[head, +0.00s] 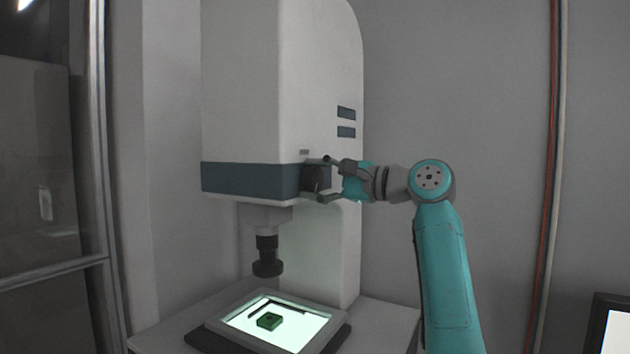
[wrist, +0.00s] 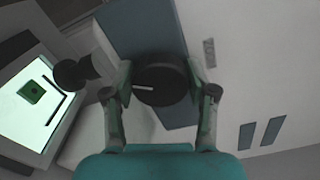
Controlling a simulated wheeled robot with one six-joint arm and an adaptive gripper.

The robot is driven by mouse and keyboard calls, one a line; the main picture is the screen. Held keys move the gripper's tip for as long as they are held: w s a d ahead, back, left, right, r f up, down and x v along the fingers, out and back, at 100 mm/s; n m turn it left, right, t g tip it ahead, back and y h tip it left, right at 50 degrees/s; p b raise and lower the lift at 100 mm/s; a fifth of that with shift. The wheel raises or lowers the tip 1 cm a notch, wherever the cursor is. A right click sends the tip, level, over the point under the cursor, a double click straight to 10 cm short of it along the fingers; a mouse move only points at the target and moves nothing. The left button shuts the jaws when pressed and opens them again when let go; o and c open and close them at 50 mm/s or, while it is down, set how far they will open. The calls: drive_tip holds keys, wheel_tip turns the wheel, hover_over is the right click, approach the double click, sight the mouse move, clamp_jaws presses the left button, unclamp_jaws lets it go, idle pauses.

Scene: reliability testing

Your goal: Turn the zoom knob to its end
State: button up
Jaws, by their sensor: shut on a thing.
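The zoom knob (head: 314,180) is a dark round knob on the side of the tall white measuring machine (head: 320,90), at the level of its blue-grey band. In the wrist view the knob (wrist: 160,80) shows a white index mark that points to the left. My gripper (head: 322,180) reaches it from the right, with one finger above and one below the knob. In the wrist view my gripper (wrist: 161,88) has a finger on each side of the knob, shut on it. The knob's far face is partly hidden by the fingers in the head view.
A dark lens (head: 267,258) hangs below the machine's head. Under it is a lit stage (head: 240,318) with a green block (head: 269,321) and a thin dark bar (head: 280,308). A monitor edge (head: 597,325) shows at lower right. Two blue-grey slots (head: 346,122) sit above the knob.

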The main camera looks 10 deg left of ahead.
drive_tip(key=shift+f, duration=0.1)
idle(0.4)
drive_tip(key=o, duration=1.2)
drive_tip(key=shift+c, duration=0.2)
drive_tip(key=v, duration=1.2)
